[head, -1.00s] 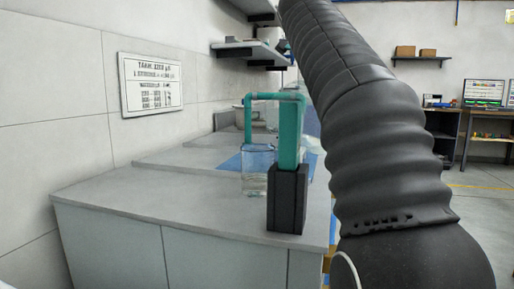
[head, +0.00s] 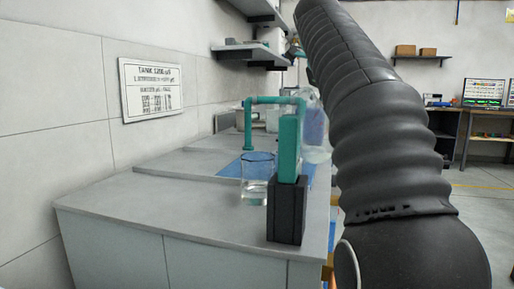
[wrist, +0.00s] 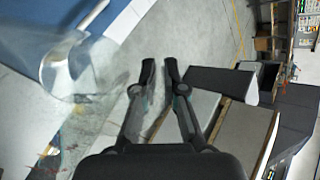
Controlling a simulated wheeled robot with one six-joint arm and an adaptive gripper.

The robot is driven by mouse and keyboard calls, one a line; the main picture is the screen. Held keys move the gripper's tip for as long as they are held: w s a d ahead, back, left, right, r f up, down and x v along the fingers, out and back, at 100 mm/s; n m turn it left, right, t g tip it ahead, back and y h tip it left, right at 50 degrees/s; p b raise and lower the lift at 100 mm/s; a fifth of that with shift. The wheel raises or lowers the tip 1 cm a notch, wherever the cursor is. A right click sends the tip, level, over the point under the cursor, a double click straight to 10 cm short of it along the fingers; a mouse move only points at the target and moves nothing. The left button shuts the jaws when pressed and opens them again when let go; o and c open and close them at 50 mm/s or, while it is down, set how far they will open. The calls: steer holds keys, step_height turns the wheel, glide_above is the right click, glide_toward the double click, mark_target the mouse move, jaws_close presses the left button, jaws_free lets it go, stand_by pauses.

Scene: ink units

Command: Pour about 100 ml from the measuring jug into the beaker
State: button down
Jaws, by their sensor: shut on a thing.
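The beaker (head: 257,182) is clear glass, upright near the bench edge, with clear liquid low in it. The measuring jug (head: 315,132) is a clear vessel with a bluish tint, raised beyond the teal post and partly hidden by it and my arm. In the wrist view a blurred clear vessel, seemingly the jug (wrist: 82,68), spreads left of my gripper (wrist: 158,68). Its two black fingers are nearly together, shut on the jug; the contact point is not clear. In the head view my arm hides the gripper. The jug's liquid level cannot be read.
A teal arch-like frame (head: 289,145) with a black foot (head: 287,210) stands close right of the beaker. A blue mat (head: 230,168) lies behind the beaker on the grey bench (head: 150,205). The bench's left part is clear. Shelves (head: 250,54) hang above.

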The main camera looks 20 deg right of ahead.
steer(key=d+y+p, duration=0.1)
steer(key=p, duration=0.2)
steer(key=shift+w+d+r+g, duration=0.15)
steer(key=shift+g, duration=0.15)
steer(key=w+d+f+m+g+y+p, duration=0.1)
steer(key=d+f+m+g+y+p, duration=0.1)
steer(key=f+y, duration=0.4)
steer(key=shift+w+d+f+y+p, duration=0.25)
steer(key=shift+d+y+p, duration=0.35)
steer(key=shift+d, duration=0.65)
